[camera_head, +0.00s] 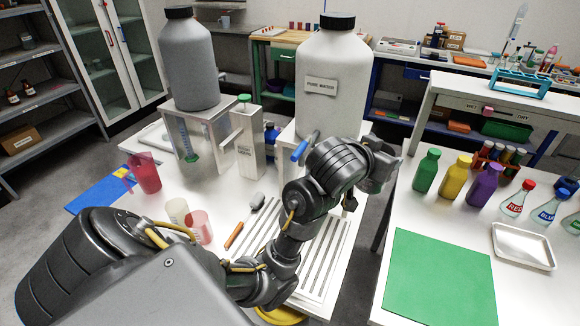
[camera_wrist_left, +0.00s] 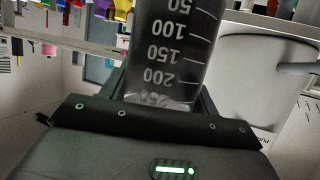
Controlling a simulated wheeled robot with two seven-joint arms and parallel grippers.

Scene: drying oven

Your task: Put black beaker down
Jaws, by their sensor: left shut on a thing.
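The black beaker (camera_wrist_left: 170,50) shows close up in the left wrist view as a dark, see-through vessel with white volume marks. It appears upside down in that view and sits between the fingers of my left gripper (camera_wrist_left: 160,92), which is shut on it. In the head view my left arm reaches across the white table, and its gripper (camera_head: 382,168) is in front of the large white pure water container, over the gap to the right table. The beaker cannot be made out clearly there. My right gripper is not in view.
The right table has a green mat (camera_head: 440,278), a white tray (camera_head: 523,246) and several colored bottles (camera_head: 455,177). The left table holds a red pitcher (camera_head: 146,173), small cups (camera_head: 198,227) and a drain rack (camera_head: 322,262). The white container (camera_head: 331,85) stands close behind my left arm.

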